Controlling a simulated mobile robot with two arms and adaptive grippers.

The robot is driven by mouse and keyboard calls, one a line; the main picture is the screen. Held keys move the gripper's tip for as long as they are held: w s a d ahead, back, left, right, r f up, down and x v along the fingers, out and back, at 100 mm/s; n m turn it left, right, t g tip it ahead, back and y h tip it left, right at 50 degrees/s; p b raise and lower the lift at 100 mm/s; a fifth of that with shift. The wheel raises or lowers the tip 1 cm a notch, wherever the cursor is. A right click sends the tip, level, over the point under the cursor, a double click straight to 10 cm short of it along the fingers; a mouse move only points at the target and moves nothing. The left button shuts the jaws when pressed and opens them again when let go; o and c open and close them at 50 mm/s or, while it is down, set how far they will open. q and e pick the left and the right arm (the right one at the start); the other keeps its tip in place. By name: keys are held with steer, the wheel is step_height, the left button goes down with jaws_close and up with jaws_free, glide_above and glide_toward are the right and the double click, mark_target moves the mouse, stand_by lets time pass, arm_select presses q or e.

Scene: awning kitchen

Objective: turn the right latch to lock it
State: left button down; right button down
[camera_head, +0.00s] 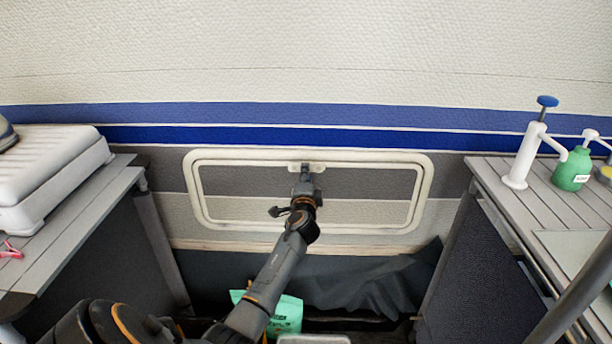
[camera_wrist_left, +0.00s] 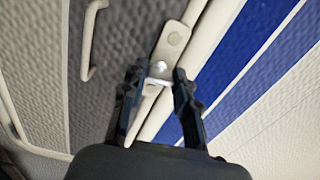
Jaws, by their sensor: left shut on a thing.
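A hatch (camera_head: 428,190) with a rounded cream frame is set in the striped wall in the head view. A small cream latch (camera_head: 319,168) sits at the middle of its top edge, partly hidden by my left gripper (camera_head: 305,172). In the left wrist view the latch (camera_wrist_left: 172,42) is a cream piece with round fastener marks, lying slantwise across the frame edge. The fingers of my left gripper (camera_wrist_left: 158,80) stand on both sides of its lower part and are shut on it. No second latch can be made out. My right gripper is out of view.
A slatted counter (camera_head: 35,262) with a white case (camera_head: 50,165) stands at left. Another counter (camera_head: 510,205) at right holds a white pump bottle (camera_head: 525,158) and a green bottle (camera_head: 573,170). Dark cloth (camera_head: 350,285) and a mint-green bag (camera_head: 288,315) lie below the hatch.

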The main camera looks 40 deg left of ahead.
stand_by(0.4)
arm_select(q)
steer(key=c, duration=1)
jaws_free()
steer(key=v, duration=1.2)
